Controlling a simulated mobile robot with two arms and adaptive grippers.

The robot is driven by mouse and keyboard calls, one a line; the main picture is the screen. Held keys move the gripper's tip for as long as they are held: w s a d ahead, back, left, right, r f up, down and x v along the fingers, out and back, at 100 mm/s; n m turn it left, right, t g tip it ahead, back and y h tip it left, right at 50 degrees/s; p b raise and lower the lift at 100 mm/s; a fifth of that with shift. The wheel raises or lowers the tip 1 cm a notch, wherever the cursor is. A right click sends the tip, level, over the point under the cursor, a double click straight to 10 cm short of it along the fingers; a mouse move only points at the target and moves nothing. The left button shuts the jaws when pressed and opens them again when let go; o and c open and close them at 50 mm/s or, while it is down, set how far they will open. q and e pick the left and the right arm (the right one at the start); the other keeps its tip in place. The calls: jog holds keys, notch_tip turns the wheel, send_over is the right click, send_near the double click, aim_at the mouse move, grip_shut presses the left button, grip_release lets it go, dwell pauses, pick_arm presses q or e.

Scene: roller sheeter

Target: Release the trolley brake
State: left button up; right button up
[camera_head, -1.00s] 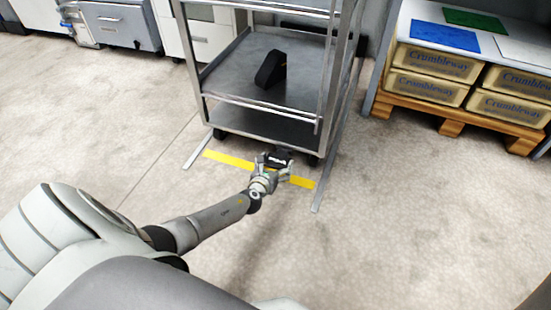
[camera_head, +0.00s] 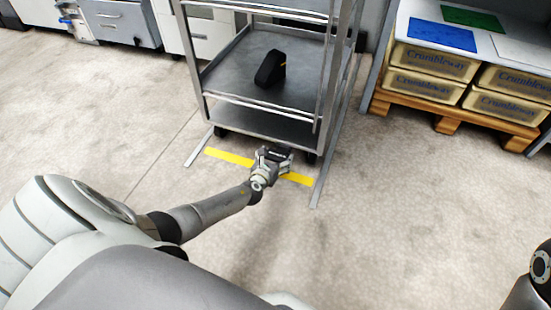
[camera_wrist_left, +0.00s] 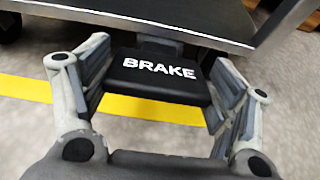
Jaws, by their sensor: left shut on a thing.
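The trolley (camera_head: 262,121) is a metal rack with shelves, standing at the upper middle of the head view. Its brake pedal (camera_wrist_left: 158,74) is a black block with white "BRAKE" lettering, under the trolley's lower front edge. My left gripper (camera_head: 273,157) is at the pedal, low at the trolley's front. In the left wrist view the left gripper's fingers (camera_wrist_left: 158,88) stand on either side of the pedal and are shut on it. The pedal's mounting behind is partly hidden. Part of my right arm shows at the head view's lower right edge, but its gripper is not visible.
A black wedge-like object (camera_head: 270,69) lies on the trolley's shelf. A yellow floor stripe (camera_head: 229,157) runs in front, between two metal floor rails (camera_head: 199,146). Labelled crates (camera_head: 437,61) on a wooden pallet (camera_head: 424,111) stand at right. The near floor is clear.

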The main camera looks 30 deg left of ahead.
pick_arm(q)
jog(key=shift+w+a+r, duration=0.1)
jog(key=shift+w+r, duration=0.2)
jog(key=shift+r, duration=0.1)
jog(key=o, duration=1.3)
jog(key=shift+r, duration=0.1)
jog(key=shift+c, duration=0.2)
jog(key=shift+o, duration=0.8)
jog(key=shift+s+f, duration=0.15)
jog(key=shift+f, duration=0.1)
jog(key=shift+s, duration=0.15)
jog(key=v, duration=1.1)
jog(key=shift+s+r, duration=0.15)
jog(key=shift+s, duration=0.15)
